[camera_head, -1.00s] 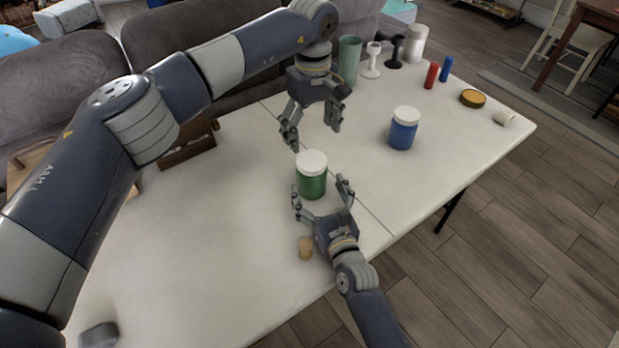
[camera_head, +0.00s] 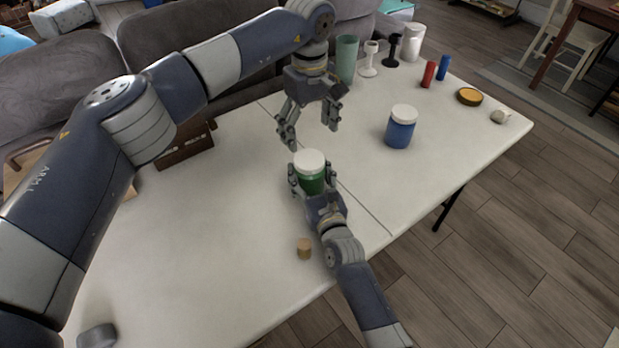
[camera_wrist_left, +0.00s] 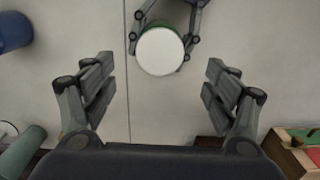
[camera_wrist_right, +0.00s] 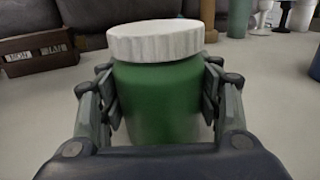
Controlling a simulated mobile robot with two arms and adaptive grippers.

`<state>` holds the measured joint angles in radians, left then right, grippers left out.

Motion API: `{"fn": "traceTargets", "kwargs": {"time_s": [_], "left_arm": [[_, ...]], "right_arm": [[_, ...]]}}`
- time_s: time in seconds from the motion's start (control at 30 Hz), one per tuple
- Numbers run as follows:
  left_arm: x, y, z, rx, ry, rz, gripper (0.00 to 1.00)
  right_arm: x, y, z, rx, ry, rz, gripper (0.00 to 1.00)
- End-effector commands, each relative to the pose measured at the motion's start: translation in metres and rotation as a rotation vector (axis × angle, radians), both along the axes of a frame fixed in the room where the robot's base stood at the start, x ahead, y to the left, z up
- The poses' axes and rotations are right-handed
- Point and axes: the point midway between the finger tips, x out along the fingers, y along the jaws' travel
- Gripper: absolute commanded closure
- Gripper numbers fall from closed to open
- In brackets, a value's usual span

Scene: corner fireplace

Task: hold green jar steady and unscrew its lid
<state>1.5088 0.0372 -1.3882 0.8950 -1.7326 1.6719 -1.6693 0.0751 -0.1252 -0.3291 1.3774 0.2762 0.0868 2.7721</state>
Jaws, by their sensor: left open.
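The green jar (camera_head: 311,180) with its white lid (camera_head: 309,160) stands upright on the white table. The lid sits on the jar; in the right wrist view the jar (camera_wrist_right: 160,100) fills the middle under its ribbed lid (camera_wrist_right: 155,40). My right gripper (camera_head: 312,178) is shut on the jar's body, one finger on each side, below the lid. My left gripper (camera_head: 308,138) is open and empty, pointing down above and behind the jar. In the left wrist view the lid (camera_wrist_left: 160,51) lies beyond the fingertips, centred between the open fingers and untouched by them.
A blue jar (camera_head: 401,128) stands to the right. A small cork-like piece (camera_head: 304,249) lies near the front edge. A wooden box (camera_head: 186,150) is at the back left. Cups, candle holders and red and blue cylinders stand at the far right.

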Motion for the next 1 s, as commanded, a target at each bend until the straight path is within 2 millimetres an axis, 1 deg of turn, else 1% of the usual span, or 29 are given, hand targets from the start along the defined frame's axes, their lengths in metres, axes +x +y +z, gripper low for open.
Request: {"fn": "traceTargets", "kwargs": {"time_s": [0.03, 0.07, 0.1, 0.33, 0.43, 0.8, 1.0], "left_arm": [[0.0, 0.0, 0.0, 0.0, 0.0, 0.0, 0.21], [0.0, 0.0, 0.0, 0.0, 0.0, 0.0, 0.21], [0.0, 0.0, 0.0, 0.0, 0.0, 0.0, 0.21], [0.0, 0.0, -0.002, -0.002, 0.002, 0.0, 0.21], [0.001, 0.0, -0.009, 0.001, 0.002, 0.001, 0.21], [0.0, 0.0, -0.063, 0.0, 0.002, 0.0, 0.21], [0.001, 0.0, -0.078, -0.001, 0.001, 0.0, 0.21]], "right_arm": [[0.0, 0.0, 0.0, 0.0, 0.0, 0.0, 0.84], [0.0, 0.0, 0.0, 0.0, 0.0, 0.0, 0.94], [0.0, 0.0, 0.0, 0.0, 0.0, 0.0, 1.0], [0.0, 0.0, 0.0, 0.0, 0.0, 0.0, 1.0], [0.0, 0.0, 0.0, 0.0, 0.0, 0.0, 1.0], [0.0, 0.0, 0.0, 0.0, 0.0, 0.0, 1.0], [0.0, 0.0, 0.0, -0.001, 0.0, 0.0, 1.0]]}}
